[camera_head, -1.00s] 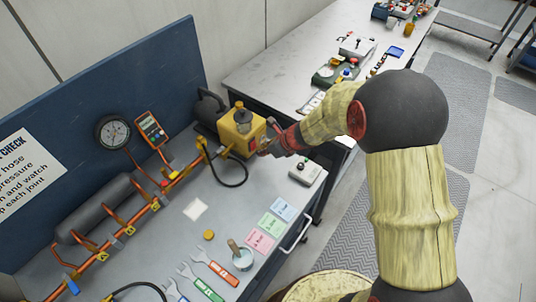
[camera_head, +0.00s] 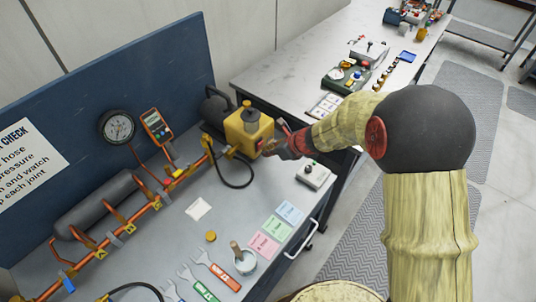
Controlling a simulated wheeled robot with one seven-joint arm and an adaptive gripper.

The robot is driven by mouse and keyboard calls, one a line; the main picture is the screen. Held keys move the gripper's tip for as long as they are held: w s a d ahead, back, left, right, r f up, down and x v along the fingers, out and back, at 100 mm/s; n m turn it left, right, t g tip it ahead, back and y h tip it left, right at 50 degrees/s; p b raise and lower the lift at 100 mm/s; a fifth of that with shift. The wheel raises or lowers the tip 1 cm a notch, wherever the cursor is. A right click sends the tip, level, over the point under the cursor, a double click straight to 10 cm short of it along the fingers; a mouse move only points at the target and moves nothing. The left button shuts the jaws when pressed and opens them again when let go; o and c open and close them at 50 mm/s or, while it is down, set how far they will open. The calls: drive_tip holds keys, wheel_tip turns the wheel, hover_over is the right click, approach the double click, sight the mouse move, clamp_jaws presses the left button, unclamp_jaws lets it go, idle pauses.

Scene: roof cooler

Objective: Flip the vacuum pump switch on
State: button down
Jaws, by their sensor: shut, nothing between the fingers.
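The vacuum pump (camera_head: 246,128) is a yellow box with a dark motor (camera_head: 216,108) behind it, at the back right of the grey bench. A small red switch (camera_head: 260,145) shows on the pump's right-hand face. My gripper (camera_head: 269,149) is shut and empty, with its tips right at that face beside the switch. I cannot tell whether the tips touch it, and they partly cover that area. The switch's position is too small to read.
A black hose (camera_head: 236,184) loops from the pump to a copper pipe line (camera_head: 130,226). A gauge (camera_head: 117,127) and an orange meter (camera_head: 156,125) stand near the blue back panel (camera_head: 110,80). Coloured cards lie at the front.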

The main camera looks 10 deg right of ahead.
drive_tip(key=shift+r, duration=0.15)
drive_tip(key=shift+r+p, duration=0.7)
drive_tip(key=shift+d, duration=0.1)
